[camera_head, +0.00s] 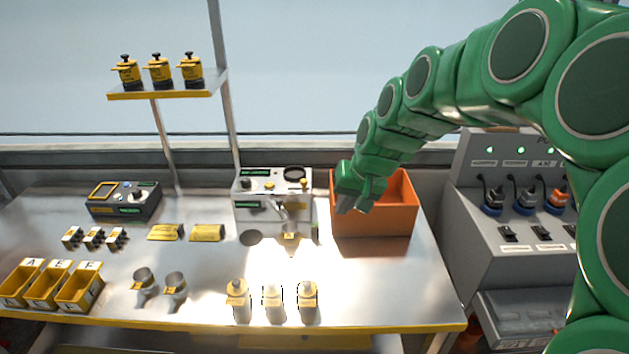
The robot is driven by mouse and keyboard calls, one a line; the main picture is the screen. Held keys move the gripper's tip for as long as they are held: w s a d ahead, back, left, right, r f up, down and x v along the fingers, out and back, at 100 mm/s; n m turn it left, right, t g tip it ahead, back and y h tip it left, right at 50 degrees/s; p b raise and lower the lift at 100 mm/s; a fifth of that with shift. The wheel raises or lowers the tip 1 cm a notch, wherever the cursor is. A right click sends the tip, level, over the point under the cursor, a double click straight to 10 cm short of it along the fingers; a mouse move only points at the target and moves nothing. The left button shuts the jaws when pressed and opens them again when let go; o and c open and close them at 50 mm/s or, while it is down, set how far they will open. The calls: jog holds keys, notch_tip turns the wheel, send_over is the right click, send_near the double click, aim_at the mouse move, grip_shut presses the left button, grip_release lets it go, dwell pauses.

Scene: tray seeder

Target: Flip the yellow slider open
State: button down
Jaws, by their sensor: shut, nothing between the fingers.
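A white and grey machine (246,212) stands at the back middle of the table. A small yellow part (290,236) shows low on its front spout, and a small yellow knob (269,185) is on its top. Several yellow parts are in view, and I cannot tell for sure which one is the slider or whether it is open. My gripper (352,209) is shut and empty. It points down in front of the orange bin, to the right of the machine and apart from it.
The orange bin (402,221) stands right of the machine. Three bottles (272,303) stand near the front edge. Yellow lettered trays (83,287), metal cups (175,290) and a dark control box (125,203) are on the left. A shelf (168,93) holds yellow canisters. The table's front right is clear.

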aim_at(304, 184)
jog(key=w+d+f+m+t+y, duration=0.1)
jog(key=w+f+m+t, duration=0.1)
jog(key=w, duration=1.8)
notch_tip(304, 184, down, 2)
jog(key=shift+f+t, duration=0.1)
jog(key=shift+t, duration=0.5)
jog(key=x, duration=0.3)
jog(key=a+x, duration=0.1)
jog(key=x, duration=0.3)
jog(key=a+r+x, duration=0.1)
jog(key=x, duration=0.3)
jog(key=shift+w+a+f, duration=0.1)
jog(key=shift+w+a, duration=0.05)
jog(key=shift+a, duration=0.1)
jog(key=shift+w+a, duration=0.15)
jog(key=shift+a, duration=0.4)
